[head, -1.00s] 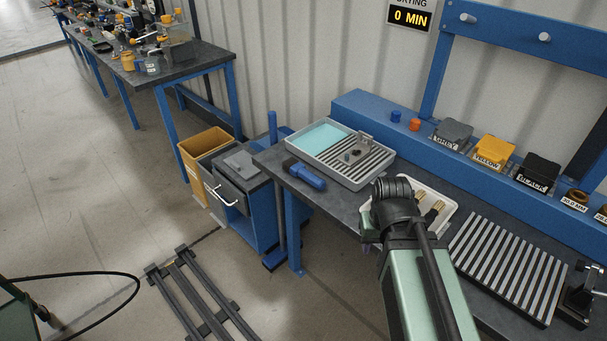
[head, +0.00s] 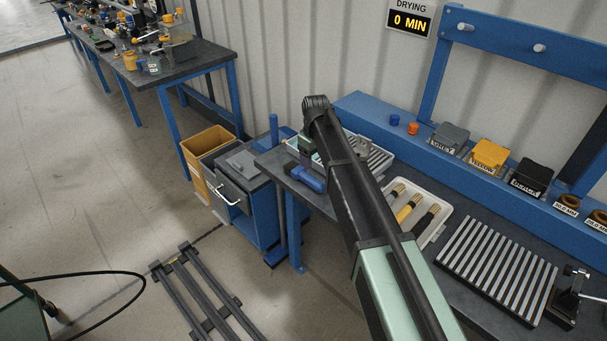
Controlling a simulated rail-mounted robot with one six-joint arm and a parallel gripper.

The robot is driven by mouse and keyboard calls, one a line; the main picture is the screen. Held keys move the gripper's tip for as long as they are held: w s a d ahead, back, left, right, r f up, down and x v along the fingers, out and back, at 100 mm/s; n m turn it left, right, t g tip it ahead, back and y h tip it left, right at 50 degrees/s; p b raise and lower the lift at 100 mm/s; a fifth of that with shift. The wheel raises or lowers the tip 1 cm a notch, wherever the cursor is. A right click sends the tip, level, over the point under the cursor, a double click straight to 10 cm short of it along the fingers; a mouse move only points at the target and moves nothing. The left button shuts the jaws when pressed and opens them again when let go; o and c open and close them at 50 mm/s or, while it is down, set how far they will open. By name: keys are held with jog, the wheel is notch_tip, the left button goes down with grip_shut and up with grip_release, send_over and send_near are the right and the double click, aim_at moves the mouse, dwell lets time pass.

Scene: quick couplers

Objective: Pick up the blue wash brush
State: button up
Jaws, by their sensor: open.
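The blue wash brush (head: 310,181) lies at the left end of the dark workbench (head: 271,161), beside the grey wash tray. Its upper part is partly hidden behind my wrist. My gripper (head: 308,161) is above or beside the brush, small and mostly hidden by my own arm. Its fingertips do not show clearly, and I cannot tell whether they touch the brush. Nothing is visibly held.
A slatted rack (head: 500,265) lies to the right.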

aim_at(313, 179)
jog(key=shift+s+f, duration=0.15)
jog(key=shift+f, duration=0.05)
notch_tip(313, 179, down, 5)
jog(key=b, duration=0.5)
jog(key=shift+f+b, duration=0.1)
jog(key=shift+b, duration=0.2)
jog(key=f+b, duration=0.5)
jog(key=shift+w+f+b, duration=0.3)
jog(key=shift+r, duration=0.2)
jog(key=c, duration=1)
